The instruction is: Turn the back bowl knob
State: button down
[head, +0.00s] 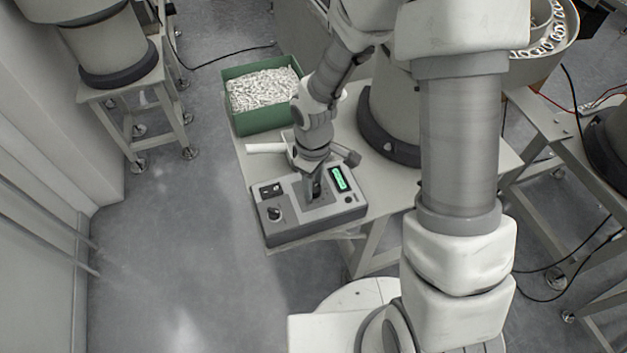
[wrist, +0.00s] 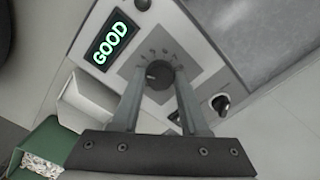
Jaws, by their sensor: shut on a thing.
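A grey control box (head: 335,212) stands on the table's front corner in the head view. Its dark round knob (wrist: 159,75), with a numbered dial around it, sits in the middle of the panel in the wrist view. My gripper (wrist: 160,80) is shut on this knob, a finger on each side. In the head view my gripper (head: 314,193) points down at the panel and hides the knob. A second knob (wrist: 220,103) is apart from my fingers; it also shows in the head view (head: 275,214). I cannot read any knob label.
A display (wrist: 108,43) on the box reads GOOD in green. A rocker switch (head: 270,190) is beside the second knob. A green bin (head: 262,123) of white parts and a white chute (head: 265,148) are behind the box.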

aim_at(314, 187)
jog(key=shift+n, duration=0.3)
dwell(0.4)
jog(key=shift+c, duration=2.1)
grip_release()
jog(key=shift+r, duration=0.15)
notch_tip(314, 187, up, 17)
jog(key=p, duration=0.4)
jog(key=shift+r, duration=0.1)
